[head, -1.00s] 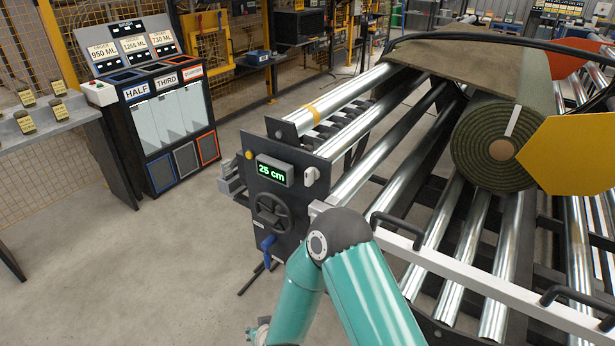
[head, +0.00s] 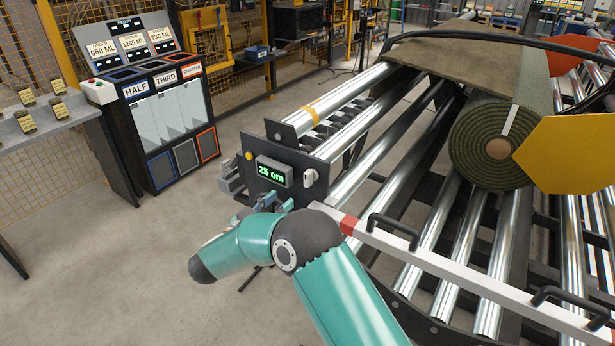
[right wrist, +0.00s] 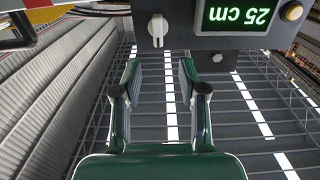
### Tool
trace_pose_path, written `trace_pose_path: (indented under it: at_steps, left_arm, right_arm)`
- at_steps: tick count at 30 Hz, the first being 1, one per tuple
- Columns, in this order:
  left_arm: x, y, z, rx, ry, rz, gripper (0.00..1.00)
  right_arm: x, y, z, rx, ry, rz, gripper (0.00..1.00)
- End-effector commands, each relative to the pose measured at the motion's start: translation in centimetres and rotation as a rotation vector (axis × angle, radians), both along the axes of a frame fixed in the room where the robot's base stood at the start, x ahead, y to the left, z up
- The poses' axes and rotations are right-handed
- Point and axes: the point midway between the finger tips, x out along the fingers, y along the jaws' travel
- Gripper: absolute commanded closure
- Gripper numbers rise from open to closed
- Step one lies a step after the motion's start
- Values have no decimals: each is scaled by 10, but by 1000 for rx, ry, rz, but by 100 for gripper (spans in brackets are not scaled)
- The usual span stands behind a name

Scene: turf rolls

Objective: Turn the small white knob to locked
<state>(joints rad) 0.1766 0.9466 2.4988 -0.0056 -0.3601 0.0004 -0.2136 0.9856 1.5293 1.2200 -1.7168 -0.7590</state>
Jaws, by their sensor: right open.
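The small white knob (head: 310,177) is on the dark control panel, right of the green "25 cm" display (head: 272,172). In the right wrist view the panel appears upside down. There the white knob (right wrist: 158,28) sits left of the display (right wrist: 237,14), its narrow part lying about vertical in the picture. My right gripper (right wrist: 162,68) is open and empty, its fingertips short of the knob and apart from it. In the head view my right gripper (head: 270,200) is partly hidden by my arm, just below the display. My left gripper is out of view.
A yellow button (head: 249,155) is on the panel's left. A white rail (head: 470,273) with black handles runs right of my arm. Steel rollers (head: 350,125) and a turf roll (head: 495,148) lie behind. Open floor is at the left.

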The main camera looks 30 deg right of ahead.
Motion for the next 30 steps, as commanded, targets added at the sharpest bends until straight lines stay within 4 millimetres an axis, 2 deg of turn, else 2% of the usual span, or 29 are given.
trace_pose_path:
  at_steps: [1,6,15,21,29,30]
  left_arm:
    - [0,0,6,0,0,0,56]
    - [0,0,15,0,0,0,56]
    - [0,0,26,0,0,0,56]
    - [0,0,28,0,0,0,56]
    - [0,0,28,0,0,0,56]
    - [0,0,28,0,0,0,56]
  right_arm:
    - [4,-12,2,1,1,-5,58]
    - [18,-47,2,1,0,-4,58]
    - [37,-90,1,0,0,-1,58]
    - [41,-100,0,1,0,1,58]
    - [41,-100,-1,1,0,1,58]
    - [41,-100,-1,0,0,0,65]
